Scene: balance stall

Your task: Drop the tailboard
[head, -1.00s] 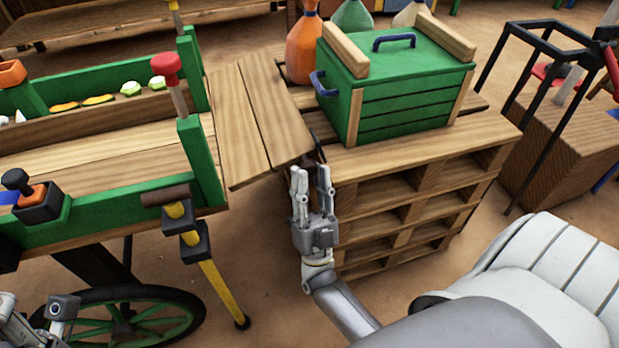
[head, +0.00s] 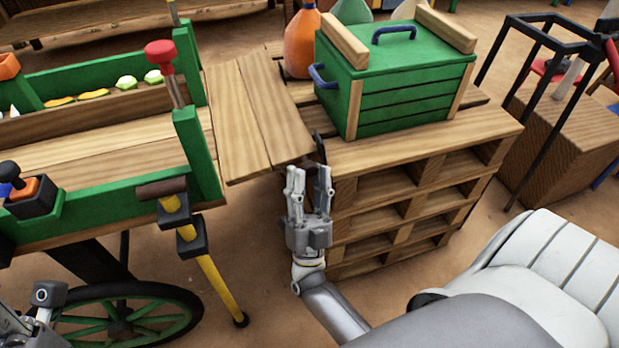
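The tailboard (head: 256,118) is a wooden plank panel at the end of the green-framed cart (head: 95,150). It lies lowered, roughly flat, reaching from the cart's end posts towards the pallet stack (head: 420,140). A small dark piece (head: 319,146) shows at its outer near corner. My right gripper (head: 309,172) points away from me just in front of that corner. Its fingers are apart with nothing visible between them; whether it touches the board cannot be told. My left gripper (head: 46,296) shows only in part at the lower left edge, its fingers hidden.
A green crate (head: 410,100) with a blue handle stands on the pallets, with an orange bottle (head: 302,45) behind it. A red-topped pin (head: 160,54) stands by the cart's post. A yellow prop leg (head: 215,280) and a wheel (head: 125,318) are below the cart.

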